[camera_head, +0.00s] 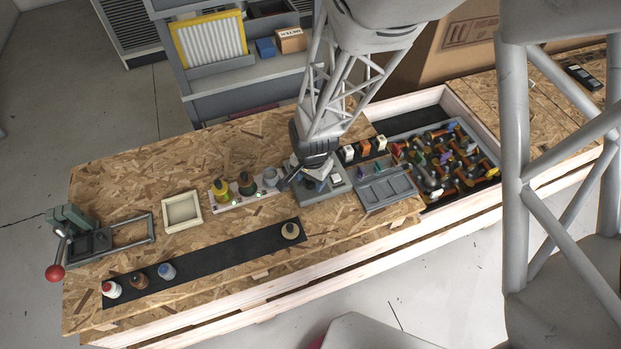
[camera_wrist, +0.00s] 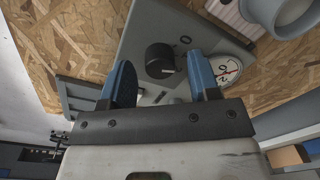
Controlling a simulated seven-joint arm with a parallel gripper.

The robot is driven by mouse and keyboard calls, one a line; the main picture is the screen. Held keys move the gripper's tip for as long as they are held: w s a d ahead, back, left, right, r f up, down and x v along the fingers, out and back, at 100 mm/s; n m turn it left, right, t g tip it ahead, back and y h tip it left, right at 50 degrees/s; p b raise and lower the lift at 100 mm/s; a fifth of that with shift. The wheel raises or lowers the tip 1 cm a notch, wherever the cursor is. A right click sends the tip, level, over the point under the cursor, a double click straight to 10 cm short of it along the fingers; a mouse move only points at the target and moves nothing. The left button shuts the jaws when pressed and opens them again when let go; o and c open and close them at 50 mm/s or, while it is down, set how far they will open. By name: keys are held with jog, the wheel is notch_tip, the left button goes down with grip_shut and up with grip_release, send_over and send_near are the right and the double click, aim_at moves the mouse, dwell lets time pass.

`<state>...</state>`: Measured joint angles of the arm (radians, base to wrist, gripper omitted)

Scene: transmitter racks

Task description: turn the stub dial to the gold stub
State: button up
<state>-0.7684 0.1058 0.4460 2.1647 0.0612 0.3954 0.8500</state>
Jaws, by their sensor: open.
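A dark round knob (camera_wrist: 160,59) stands on a grey panel (camera_wrist: 150,25) in the wrist view. Small dark marks lie around it, and a white round gauge (camera_wrist: 232,69) with a red needle sits to its right. I cannot make out a gold stub among the marks. My gripper (camera_wrist: 162,75) is open, its two blue fingers apart on either side of the knob's near side, with nothing held. In the head view my gripper (camera_head: 296,181) is over the grey dial box (camera_head: 312,199), and my arm hides much of the box and the knob.
Left of the box, a pale strip (camera_head: 216,204) carries yellow, dark and grey knobs. A grey tray (camera_head: 385,190) and a crate of coloured parts lie right. Several small bottles stand on a black mat (camera_head: 215,255). A red-balled lever (camera_head: 55,272) is far left.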

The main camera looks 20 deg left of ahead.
jog(key=shift+d+r, duration=0.1)
jog(key=shift+r, duration=3.45)
jog(key=shift+d+r, duration=0.1)
jog(key=shift+w+d+r, duration=0.15)
jog(key=shift+d+r, duration=0.05)
jog(key=w+d+r+t, duration=0.1)
jog(key=w+d+r, duration=0.1)
jog(key=d+r, duration=1.6)
jog(key=s+d+r, duration=0.2)
jog(key=s+d, duration=0.2)
jog(key=d, duration=0.3)
jog(key=s+d+r+n+t, duration=0.1)
jog(key=s+d+r, duration=0.2)
jog(key=d, duration=0.4)
jog(key=s+d+r, duration=0.3)
jog(key=s+d, duration=0.3)
jog(key=d, duration=0.1)
jog(key=shift+r+t+h, duration=0.25)
jog(key=shift+t+h, duration=0.05)
